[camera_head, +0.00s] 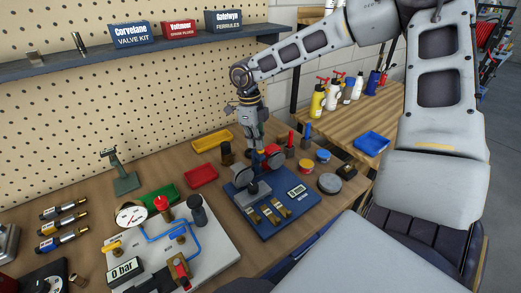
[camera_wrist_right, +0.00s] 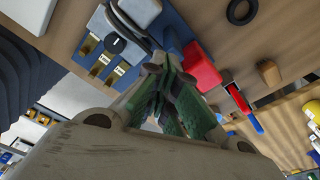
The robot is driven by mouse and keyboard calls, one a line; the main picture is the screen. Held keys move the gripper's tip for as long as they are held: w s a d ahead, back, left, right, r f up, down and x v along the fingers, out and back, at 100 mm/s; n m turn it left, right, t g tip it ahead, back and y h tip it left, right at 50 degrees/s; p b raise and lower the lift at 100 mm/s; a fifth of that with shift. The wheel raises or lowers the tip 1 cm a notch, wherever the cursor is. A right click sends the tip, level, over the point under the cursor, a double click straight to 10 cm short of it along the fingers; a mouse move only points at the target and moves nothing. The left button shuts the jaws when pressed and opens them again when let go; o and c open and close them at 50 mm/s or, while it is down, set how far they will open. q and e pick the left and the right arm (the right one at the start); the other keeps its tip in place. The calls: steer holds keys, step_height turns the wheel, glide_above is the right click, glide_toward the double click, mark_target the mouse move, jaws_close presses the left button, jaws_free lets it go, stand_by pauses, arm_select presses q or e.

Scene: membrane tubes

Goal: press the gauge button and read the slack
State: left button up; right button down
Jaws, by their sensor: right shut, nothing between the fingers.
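A blue fixture plate (camera_head: 283,229) lies on the bench, with a small display (camera_head: 297,190) whose digits are too small to read. A grey block (camera_head: 256,192) with a black round top sits on it, beside several brass pieces (camera_head: 268,213). The wrist view shows the black round part (camera_wrist_right: 115,43) and brass pieces (camera_wrist_right: 109,60). My right gripper (camera_head: 262,152) is shut and empty, above the back of the plate. The gauge button cannot be singled out with certainty. My left gripper is out of view.
A grey test board (camera_head: 218,250) with a dial gauge (camera_head: 131,215) and a "0 bar" display (camera_head: 123,269) stands at left. Several pots and a grey disc (camera_head: 330,183) crowd the plate's right.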

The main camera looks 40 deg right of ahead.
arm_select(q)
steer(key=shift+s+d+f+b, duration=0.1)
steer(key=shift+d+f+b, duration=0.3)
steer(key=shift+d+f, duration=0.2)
arm_select(e)
steer(key=shift+w+a+r, duration=0.15)
steer(key=shift+w+a, duration=0.05)
steer(key=shift+w, duration=0.3)
steer(key=shift+w+a+r, duration=0.1)
steer(key=shift+w+a, duration=0.1)
steer(key=shift+w, duration=0.3)
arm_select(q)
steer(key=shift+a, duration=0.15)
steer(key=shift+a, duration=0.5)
arm_select(e)
step_height(320, 180, up, 8)
steer(key=shift+w+a, duration=0.2)
steer(key=shift+w, duration=0.15)
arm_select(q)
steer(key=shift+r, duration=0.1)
